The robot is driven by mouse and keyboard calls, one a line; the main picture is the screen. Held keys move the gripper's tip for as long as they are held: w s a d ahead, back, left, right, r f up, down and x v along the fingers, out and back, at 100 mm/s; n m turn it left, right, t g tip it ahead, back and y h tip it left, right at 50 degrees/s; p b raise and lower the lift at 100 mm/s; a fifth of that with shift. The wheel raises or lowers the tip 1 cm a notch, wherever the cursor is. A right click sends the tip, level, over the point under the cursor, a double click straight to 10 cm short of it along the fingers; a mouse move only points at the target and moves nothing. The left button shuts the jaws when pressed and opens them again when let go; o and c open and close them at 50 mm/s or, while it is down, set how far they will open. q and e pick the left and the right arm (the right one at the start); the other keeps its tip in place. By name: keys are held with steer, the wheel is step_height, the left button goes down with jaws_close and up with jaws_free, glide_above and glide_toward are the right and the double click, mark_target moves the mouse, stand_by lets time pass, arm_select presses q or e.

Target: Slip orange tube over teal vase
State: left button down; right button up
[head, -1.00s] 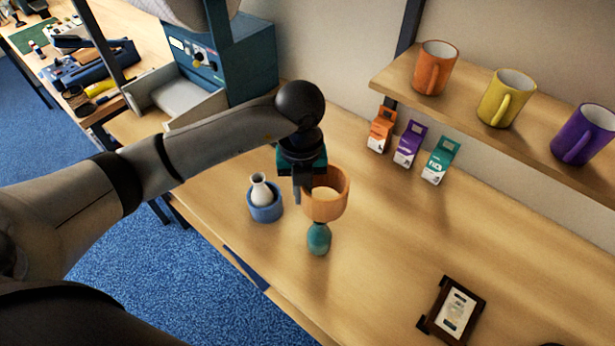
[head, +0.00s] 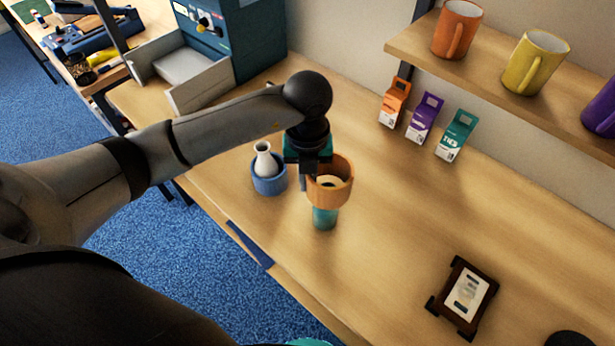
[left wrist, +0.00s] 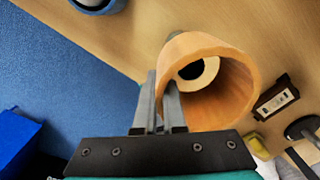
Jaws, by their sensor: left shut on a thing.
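My left gripper (head: 309,184) is shut on the wall of the orange tube (head: 331,192), at its left side in the head view. The tube is held upright, open end up, above the table. The teal vase (head: 324,218) stands on the table under it. Only its lower body shows; its top is hidden by the tube. In the left wrist view the fingers (left wrist: 160,112) grip the rim of the tube (left wrist: 236,82). A pale ring with a dark centre shows inside the tube. How far the tube is around the vase I cannot tell. My right gripper is not in view.
A white vase (head: 264,160) stands in a blue tube (head: 269,181) close on the left. A dark-framed stand (head: 465,298) lies front right. Small cartons (head: 422,119) and a mug shelf (head: 410,48) are at the back. The table between is clear.

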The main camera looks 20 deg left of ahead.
arm_select(q)
steer(key=shift+f+b, duration=4.45)
steer(key=shift+f, duration=1.45)
steer(key=shift+s+f+b, duration=0.3)
steer(key=shift+f+b, duration=0.15)
steer(key=shift+f, duration=0.15)
steer(key=shift+s+f+b, duration=0.25)
steer(key=shift+f+b, duration=0.2)
steer(key=shift+f, duration=0.15)
steer(key=c, duration=1.3)
jaws_free()
steer(key=o, duration=0.3)
steer(key=shift+r, duration=0.1)
steer(key=shift+o, duration=0.3)
steer(key=r+p, duration=0.1)
steer(key=w+r+p, duration=0.1)
steer(key=r+p, duration=0.1)
steer(key=shift+d, duration=0.1)
step_height(320, 180, up, 7)
steer(key=p, duration=0.5)
steer(key=shift+p, duration=0.4)
